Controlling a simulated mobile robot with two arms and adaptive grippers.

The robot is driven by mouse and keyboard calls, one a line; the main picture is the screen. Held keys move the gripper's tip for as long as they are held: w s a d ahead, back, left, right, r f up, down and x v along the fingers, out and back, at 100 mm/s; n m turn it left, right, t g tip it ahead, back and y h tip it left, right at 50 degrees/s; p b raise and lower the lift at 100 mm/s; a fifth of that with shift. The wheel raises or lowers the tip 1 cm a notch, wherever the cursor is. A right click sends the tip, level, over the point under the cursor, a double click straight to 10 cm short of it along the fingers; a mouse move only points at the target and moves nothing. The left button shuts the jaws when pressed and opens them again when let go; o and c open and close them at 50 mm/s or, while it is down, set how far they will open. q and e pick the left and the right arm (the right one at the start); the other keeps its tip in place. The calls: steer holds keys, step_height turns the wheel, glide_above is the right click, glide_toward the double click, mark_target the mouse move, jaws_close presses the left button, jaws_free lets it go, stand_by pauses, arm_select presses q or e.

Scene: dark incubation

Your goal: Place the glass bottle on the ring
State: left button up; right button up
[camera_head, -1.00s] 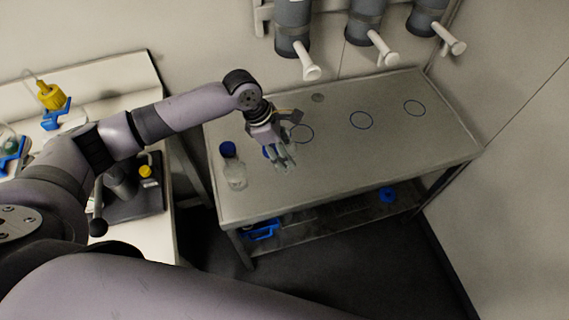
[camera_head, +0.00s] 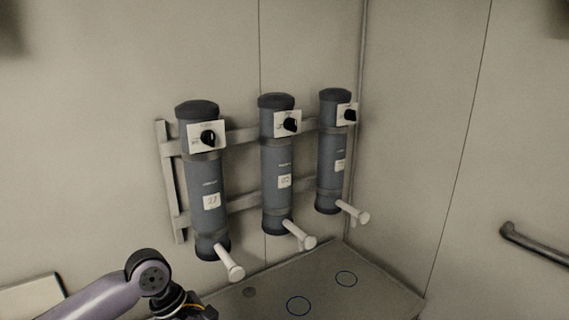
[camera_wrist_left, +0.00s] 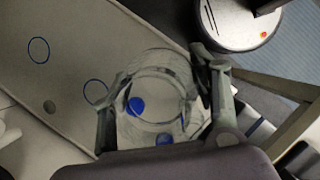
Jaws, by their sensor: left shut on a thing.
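A clear glass bottle (camera_wrist_left: 165,72) is between the fingers of my left gripper (camera_wrist_left: 160,102) in the left wrist view. The gripper is shut on it; the bottle's lower end and any gap to the table are hard to make out. Two blue rings lie on the grey table, one ring (camera_wrist_left: 38,50) at the far left and another ring (camera_wrist_left: 95,92) just left of the gripper. In the head view, two rings show at the bottom, a nearer ring (camera_head: 298,306) and a farther ring (camera_head: 345,278). The left fingers and bottle are below that picture. My right gripper is not in view.
Three grey cylinders with white spouts hang on the wall: left cylinder (camera_head: 208,190), middle cylinder (camera_head: 277,170), right cylinder (camera_head: 331,165). The spouts overhang the grey table (camera_head: 385,292). A handrail (camera_head: 540,245) is on the right wall. Blue spots show through or near the held glass.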

arm_select(q)
steer(key=s+a+r+m+g+y, duration=0.1)
steer(key=s+m, duration=0.3)
steer(key=m, duration=0.4)
steer(key=s+a+r+m+g+y, duration=0.2)
steer(key=s+m, duration=0.3)
steer(key=m, duration=0.3)
steer(key=shift+s+a+g+y+b, duration=0.35)
steer(key=shift+a+y, duration=0.25)
steer(key=shift+y, duration=0.2)
